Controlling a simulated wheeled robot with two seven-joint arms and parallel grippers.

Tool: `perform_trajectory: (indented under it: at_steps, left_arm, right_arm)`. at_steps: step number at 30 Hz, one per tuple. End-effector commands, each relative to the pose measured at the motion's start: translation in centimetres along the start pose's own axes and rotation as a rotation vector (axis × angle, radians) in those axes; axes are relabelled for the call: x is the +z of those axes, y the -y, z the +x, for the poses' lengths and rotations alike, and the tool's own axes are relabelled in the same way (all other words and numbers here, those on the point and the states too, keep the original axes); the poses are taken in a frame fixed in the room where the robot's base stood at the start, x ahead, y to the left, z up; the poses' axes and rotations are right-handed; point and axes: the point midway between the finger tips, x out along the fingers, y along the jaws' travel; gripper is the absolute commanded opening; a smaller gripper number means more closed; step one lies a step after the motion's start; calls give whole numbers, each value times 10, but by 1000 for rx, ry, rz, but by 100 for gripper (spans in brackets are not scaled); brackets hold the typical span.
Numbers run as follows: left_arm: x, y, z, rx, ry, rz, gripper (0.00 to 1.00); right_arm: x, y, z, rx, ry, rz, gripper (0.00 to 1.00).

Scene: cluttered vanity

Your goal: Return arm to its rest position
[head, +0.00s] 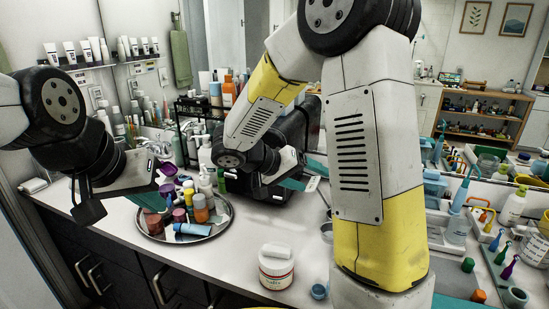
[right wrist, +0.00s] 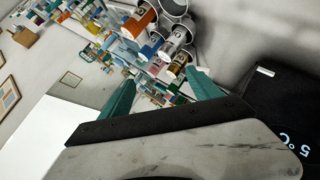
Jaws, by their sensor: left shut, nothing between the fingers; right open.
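My left gripper (head: 154,202) hangs at the left, with its teal fingers close to the left edge of a round tray. Its fingers appear together and empty. My right arm fills the middle of the head view, and its gripper (head: 306,173) is low over the counter behind the forearm. In the right wrist view the two teal fingers of the right gripper (right wrist: 160,82) stand apart with nothing held between them. Bottles show beyond them, and I cannot tell how far off. My right arm hides part of the counter in the head view.
The round tray (head: 157,236) holds several bottles and jars. A white jar (head: 276,270) stands near the front edge. A black appliance with a lit display (right wrist: 286,120) is at the right in the wrist view. Small items crowd the right side. The counter between tray and jar is clear.

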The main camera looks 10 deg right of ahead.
Motion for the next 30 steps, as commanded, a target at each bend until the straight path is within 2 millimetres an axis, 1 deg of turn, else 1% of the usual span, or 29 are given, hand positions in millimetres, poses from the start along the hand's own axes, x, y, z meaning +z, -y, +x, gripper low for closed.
perform_trajectory:
  at_steps: [1, 2, 5, 6, 8, 9, 11, 12, 15, 19, 21, 24, 27, 30]
  left_arm:
    - [0, 0, 0, 0, 0, 0, 0]
    - [0, 0, 0, 0, 0, 0, 0]
    - [0, 0, 0, 0, 0, 0, 0]
    - [0, 0, 0, 0, 0, 0, 0]
    - [0, 0, 0, 0, 0, 0, 0]
    - [0, 0, 0, 0, 0, 0, 0]
    - [0, 0, 0, 0, 0, 0, 0]
    - [0, 0, 0, 0, 0, 0, 0]
    - [0, 0, 0, 0, 0, 0, 0]
    - [0, 0, 0, 0, 0, 0, 0]
    - [0, 0, 0, 0, 0, 0, 0]
    - [0, 0, 0, 0, 0, 0, 0]
    - [0, 0, 0, 0, 0, 0, 0]
    - [0, 0, 0, 0, 0, 0, 0]
  right_arm:
    - [7, -12, 0, -22, 38, -5, 73]
    - [13, -19, 0, -42, 67, -14, 73]
    - [39, -42, -4, -149, 175, -51, 73]
    - [51, -50, -7, -209, 215, -67, 73]
    - [68, -60, -14, -307, 261, -86, 73]
    - [78, -65, -20, -377, 282, -95, 73]
    - [91, -71, -31, -486, 297, -103, 73]
    - [99, -74, -39, -561, 296, -107, 73]
    - [112, -80, -61, -745, 256, -101, 73]
    - [118, -87, -90, -944, 141, -75, 73]
    - [117, -91, -104, -1019, 70, -58, 73]
    - [115, -96, -117, -1088, -12, -37, 73]
    - [113, -99, -124, -1121, -62, -27, 73]
    - [113, -99, -126, -1128, -72, -26, 73]
